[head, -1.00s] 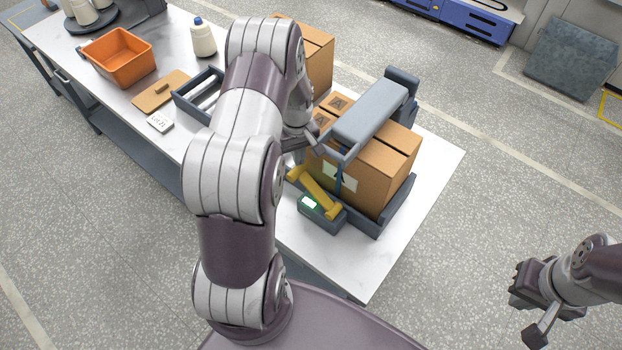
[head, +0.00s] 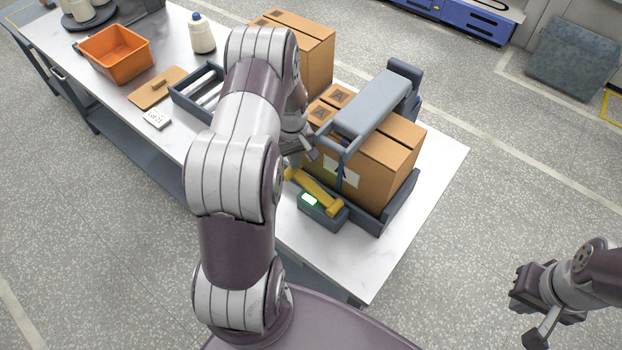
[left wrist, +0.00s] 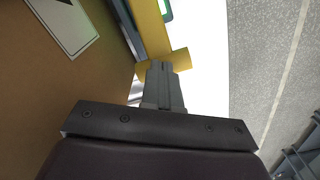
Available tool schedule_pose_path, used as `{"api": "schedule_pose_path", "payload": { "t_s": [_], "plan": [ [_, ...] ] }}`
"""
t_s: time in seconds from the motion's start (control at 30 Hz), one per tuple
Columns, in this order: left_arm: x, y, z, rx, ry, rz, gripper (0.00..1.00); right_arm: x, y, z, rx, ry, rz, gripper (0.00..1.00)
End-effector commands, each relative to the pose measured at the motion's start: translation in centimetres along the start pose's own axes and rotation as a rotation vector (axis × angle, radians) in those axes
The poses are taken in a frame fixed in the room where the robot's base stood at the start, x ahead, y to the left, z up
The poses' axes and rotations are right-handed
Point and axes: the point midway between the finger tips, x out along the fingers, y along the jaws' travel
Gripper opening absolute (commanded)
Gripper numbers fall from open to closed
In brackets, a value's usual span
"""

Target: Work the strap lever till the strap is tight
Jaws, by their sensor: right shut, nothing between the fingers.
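The yellow strap lever (head: 318,192) sits on a grey ratchet block (head: 320,213) with a small lit green-and-white display (head: 309,199), at the front of the strapped boxes. The dark strap (head: 340,172) runs down the front of a carton (head: 380,165). My left gripper (head: 308,152) is at the lever's far end, partly hidden by my arm. In the left wrist view its fingers (left wrist: 163,82) look shut together, right at the yellow crossbar (left wrist: 165,62); I cannot tell whether they touch it. My right gripper (head: 518,287) is shut and empty, away from the table at right.
A grey padded bar (head: 372,107) lies across the cartons, which stand in a grey cradle (head: 400,202). Another carton (head: 305,45), a grey rack (head: 187,92), an orange bin (head: 117,68) and a white bottle (head: 202,38) stand farther back. The table's right front corner is bare.

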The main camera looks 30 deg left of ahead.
Motion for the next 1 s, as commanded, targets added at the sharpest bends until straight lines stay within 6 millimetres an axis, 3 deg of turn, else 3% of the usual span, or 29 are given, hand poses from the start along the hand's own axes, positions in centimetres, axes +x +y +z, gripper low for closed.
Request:
{"api": "schedule_pose_path", "payload": {
  "t_s": [0.13,0.33,0.67,1.0],
  "plan": [
    [1.4,-0.1,-0.1,0.001,-0.003,-0.001,0.00,1.1,0.0,0.1,0.000,0.000,0.000,0.00],
    [-0.2,0.0,0.0,0.001,-0.001,0.000,0.00,-0.3,0.0,0.0,0.000,0.000,0.000,0.00],
    [-5.4,0.7,1.1,0.002,0.000,0.000,0.00,-4.5,0.0,-0.5,0.000,0.000,0.000,0.00],
    [-5.4,0.8,1.2,0.000,0.001,0.000,0.00,-4.3,0.0,-0.5,0.000,0.000,0.000,0.00]
  ]
}}
